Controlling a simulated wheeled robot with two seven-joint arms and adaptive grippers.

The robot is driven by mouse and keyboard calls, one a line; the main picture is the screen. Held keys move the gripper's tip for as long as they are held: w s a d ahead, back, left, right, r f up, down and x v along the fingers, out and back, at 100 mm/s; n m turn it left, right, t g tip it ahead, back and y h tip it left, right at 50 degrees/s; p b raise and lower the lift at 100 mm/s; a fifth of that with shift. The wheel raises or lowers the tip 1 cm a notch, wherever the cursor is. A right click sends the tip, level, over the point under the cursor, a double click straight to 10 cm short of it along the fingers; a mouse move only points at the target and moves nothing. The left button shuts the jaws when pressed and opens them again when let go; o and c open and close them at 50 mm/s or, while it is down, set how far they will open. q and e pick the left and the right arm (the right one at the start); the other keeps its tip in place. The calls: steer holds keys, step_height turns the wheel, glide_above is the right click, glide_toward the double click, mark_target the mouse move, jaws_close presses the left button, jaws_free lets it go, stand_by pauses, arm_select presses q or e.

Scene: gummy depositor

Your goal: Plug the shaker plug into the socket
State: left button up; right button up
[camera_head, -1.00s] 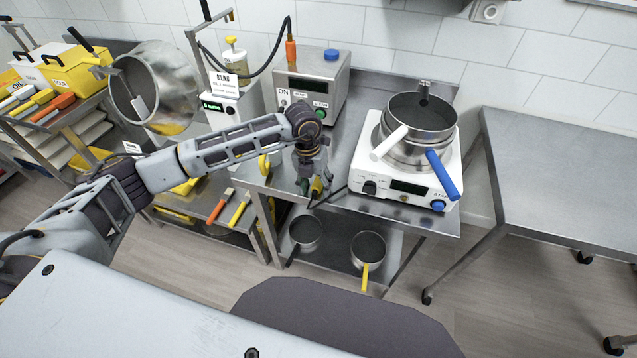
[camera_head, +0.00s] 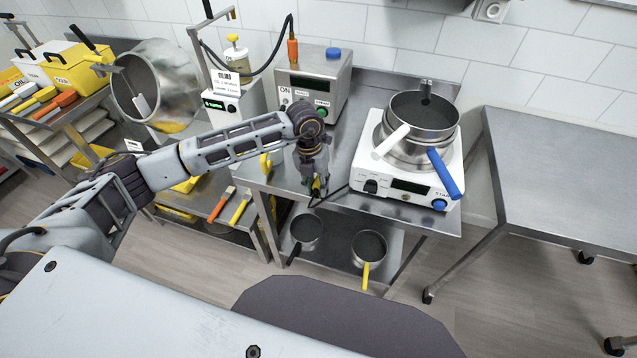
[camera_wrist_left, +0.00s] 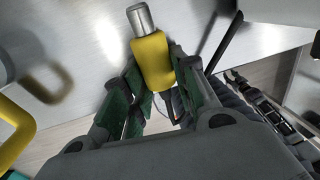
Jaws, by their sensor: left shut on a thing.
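The plug (camera_wrist_left: 153,62) has a yellow body and a silver metal tip. In the left wrist view it sits between the green-padded fingers of my left gripper (camera_wrist_left: 158,85), its tip pointing up in the picture. In the head view my left gripper (camera_head: 316,186) points down near the front edge of the steel table, and the plug is mostly hidden by the fingers. The white shaker (camera_head: 408,190) stands to its right with steel pans on top; a black cable runs from it towards the gripper. A round wall fixture (camera_head: 491,10) at the top right looks like a socket. My right gripper is out of view.
A steel steam box (camera_head: 312,88) and the oiling unit (camera_head: 232,105) stand behind my arm. Pans (camera_head: 369,248) lie on the shelf below. The right-hand table (camera_head: 570,170) is bare. A yellow handle-like loop (camera_wrist_left: 15,135) shows at the left of the wrist view.

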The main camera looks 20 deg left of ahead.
mark_target(317, 184)
arm_select(q)
steer(key=shift+r, duration=0.1)
steer(key=shift+r+b, duration=0.55)
steer(key=shift+r, duration=4.4)
steer(key=o, duration=0.5)
jaws_close()
